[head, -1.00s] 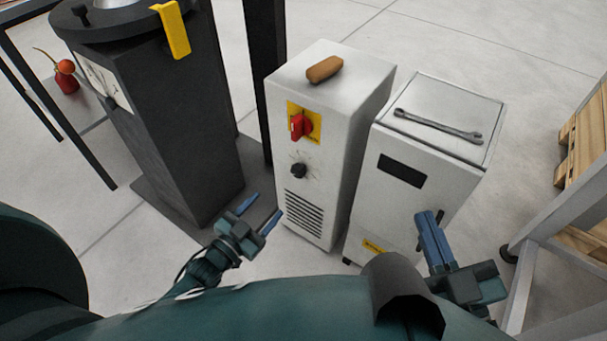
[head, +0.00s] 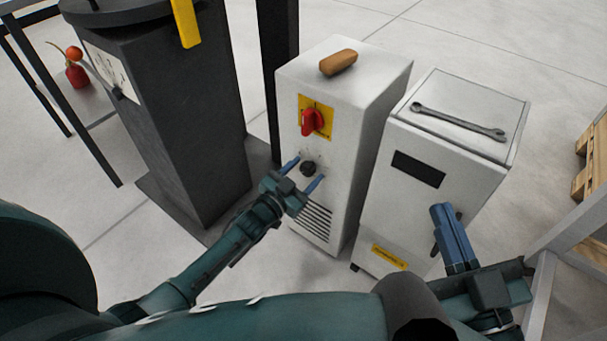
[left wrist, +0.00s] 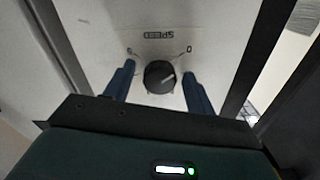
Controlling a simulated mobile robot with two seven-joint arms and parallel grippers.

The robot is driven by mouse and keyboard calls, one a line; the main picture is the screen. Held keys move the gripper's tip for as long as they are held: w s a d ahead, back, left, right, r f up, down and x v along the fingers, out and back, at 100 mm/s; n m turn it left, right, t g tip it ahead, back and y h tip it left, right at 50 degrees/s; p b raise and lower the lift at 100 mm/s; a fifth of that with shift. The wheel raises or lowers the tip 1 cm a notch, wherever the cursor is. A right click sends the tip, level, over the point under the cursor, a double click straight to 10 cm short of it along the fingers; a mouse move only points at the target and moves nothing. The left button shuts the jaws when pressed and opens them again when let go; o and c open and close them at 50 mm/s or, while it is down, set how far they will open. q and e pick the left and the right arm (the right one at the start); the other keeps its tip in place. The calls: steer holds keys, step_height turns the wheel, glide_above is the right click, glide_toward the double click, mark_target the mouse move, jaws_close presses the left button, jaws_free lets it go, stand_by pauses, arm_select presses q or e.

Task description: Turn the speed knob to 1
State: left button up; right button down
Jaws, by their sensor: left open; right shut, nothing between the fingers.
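The speed knob (head: 307,168) is a small black dial on the front of a white cabinet (head: 345,95). In the left wrist view the knob (left wrist: 159,77) shows a light pointer line, with the word SPEED and end marks appearing upside down around it. My left gripper (head: 303,173) is open, its blue fingers on either side of the knob with gaps; whether they touch it cannot be seen. It also shows in the left wrist view (left wrist: 160,85). My right gripper (head: 450,235) is shut and empty, in front of the other white cabinet.
A red switch (head: 313,121) on a yellow plate sits just above the knob. A brown block (head: 338,62) lies on the cabinet top. A wrench (head: 460,121) lies on the neighbouring cabinet (head: 440,170). A dark machine column (head: 180,130) stands at left.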

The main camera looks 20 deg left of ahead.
steer(key=shift+r, duration=0.1)
arm_select(q)
steer(key=c, duration=1)
steer(key=shift+o, duration=0.2)
steer(key=m, duration=0.7)
steer(key=shift+m, duration=1.3)
arm_select(e)
steer(key=shift+s+f, duration=0.15)
steer(key=shift+f, duration=0.1)
steer(key=shift+r, duration=0.15)
